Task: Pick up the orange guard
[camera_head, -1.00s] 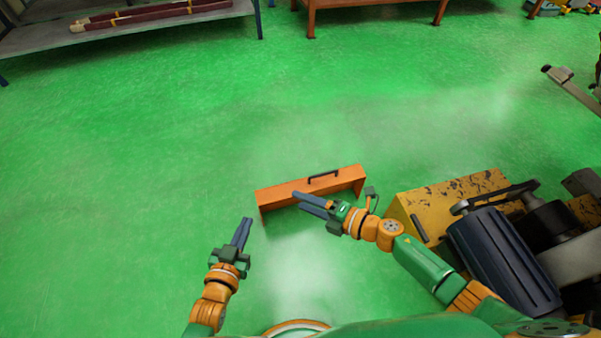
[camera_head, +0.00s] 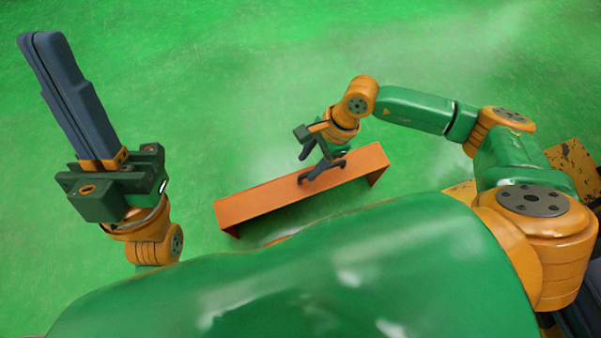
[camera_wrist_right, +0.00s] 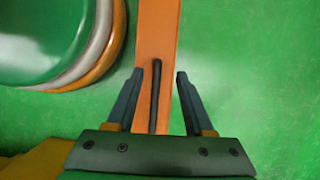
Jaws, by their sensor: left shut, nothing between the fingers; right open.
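The orange guard (camera_head: 255,200) is a long orange channel lying on the green floor, with a black handle (camera_wrist_right: 155,95) on its top. My right gripper (camera_head: 314,172) is over the middle of the guard, pointing down at the handle. In the right wrist view my right gripper (camera_wrist_right: 168,78) is open, with the handle between its two fingers, closer to the left finger. I cannot tell whether a finger touches the handle. My left gripper (camera_head: 45,42) is shut and empty, raised at the left, away from the guard.
A worn yellow block (camera_head: 573,160) stands at the right edge, behind my right arm. The green floor (camera_head: 240,80) beyond and to the left of the guard is clear. My own green body covers the near part of the view.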

